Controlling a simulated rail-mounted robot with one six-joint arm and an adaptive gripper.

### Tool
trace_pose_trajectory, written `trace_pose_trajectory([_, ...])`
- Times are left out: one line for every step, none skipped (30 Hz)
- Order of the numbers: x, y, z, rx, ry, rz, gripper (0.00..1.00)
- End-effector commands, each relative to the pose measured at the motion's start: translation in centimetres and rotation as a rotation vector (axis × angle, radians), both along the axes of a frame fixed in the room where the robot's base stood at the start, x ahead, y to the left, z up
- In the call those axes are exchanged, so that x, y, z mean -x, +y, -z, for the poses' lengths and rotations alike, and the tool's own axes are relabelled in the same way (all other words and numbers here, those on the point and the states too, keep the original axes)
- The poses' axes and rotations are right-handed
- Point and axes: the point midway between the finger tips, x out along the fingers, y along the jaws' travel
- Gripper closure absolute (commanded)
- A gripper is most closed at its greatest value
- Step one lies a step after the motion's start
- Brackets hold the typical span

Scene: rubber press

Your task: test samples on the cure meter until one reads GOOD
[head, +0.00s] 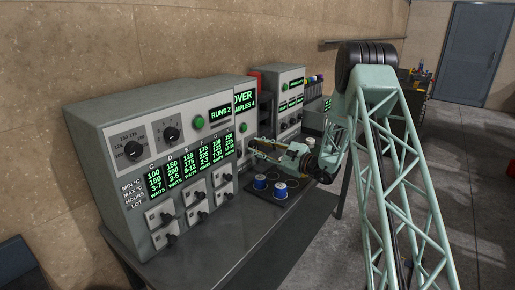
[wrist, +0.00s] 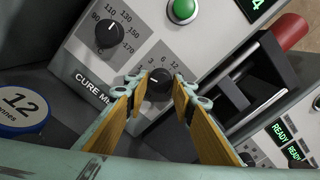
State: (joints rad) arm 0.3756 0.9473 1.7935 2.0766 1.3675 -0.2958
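The cure meter (wrist: 96,78) fills much of the wrist view, with a temperature dial (wrist: 108,36), a smaller numbered knob (wrist: 160,83) and a green button (wrist: 184,10). My gripper (wrist: 157,90) is open, its two fingertips on either side of the smaller knob; I cannot tell whether they touch it. In the head view my gripper (head: 268,150) reaches left towards the machines. A blue pot marked 12 (wrist: 20,110) shows at left in the wrist view.
A large grey machine (head: 110,118) with green readouts and a "RUNS 2" display stands at left. A red-ended lever (wrist: 282,33) sits right of my gripper. The bench front (head: 210,262) is clear.

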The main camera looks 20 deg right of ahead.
Motion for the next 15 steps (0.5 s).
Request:
trace_pose_trajectory([0.00, 0.00, 0.00, 0.000, 0.000, 0.000, 0.71])
trace_pose_trajectory([0.00, 0.00, 0.00, 0.000, 0.000, 0.000, 0.69])
trace_pose_trajectory([0.00, -0.01, -0.01, 0.000, 0.000, 0.000, 0.66])
trace_pose_trajectory([-0.01, -0.01, -0.01, 0.000, 0.000, 0.000, 0.66])
trace_pose_trajectory([-0.01, -0.01, -0.01, 0.000, 0.000, 0.000, 0.66])
trace_pose_trajectory([-0.01, -0.01, -0.01, 0.000, 0.000, 0.000, 0.66])
trace_pose_trajectory([-0.02, -0.01, -0.03, 0.000, 0.000, 0.001, 0.66])
trace_pose_trajectory([-0.02, -0.01, -0.02, 0.000, 0.000, 0.001, 0.66])
trace_pose_trajectory([-0.02, -0.01, -0.03, 0.000, 0.000, 0.001, 0.66])
trace_pose_trajectory([-0.02, -0.01, -0.03, 0.000, 0.000, 0.001, 0.66])
trace_pose_trajectory([-0.02, -0.02, -0.03, 0.000, 0.000, 0.001, 0.66])
trace_pose_trajectory([0.00, -0.03, -0.03, 0.000, 0.000, 0.001, 0.66])
trace_pose_trajectory([0.02, -0.06, -0.03, 0.000, 0.000, 0.001, 0.66])
trace_pose_trajectory([0.06, -0.09, -0.03, 0.000, 0.000, 0.001, 0.66])
trace_pose_trajectory([0.13, -0.16, -0.03, 0.000, 0.000, 0.001, 0.66])
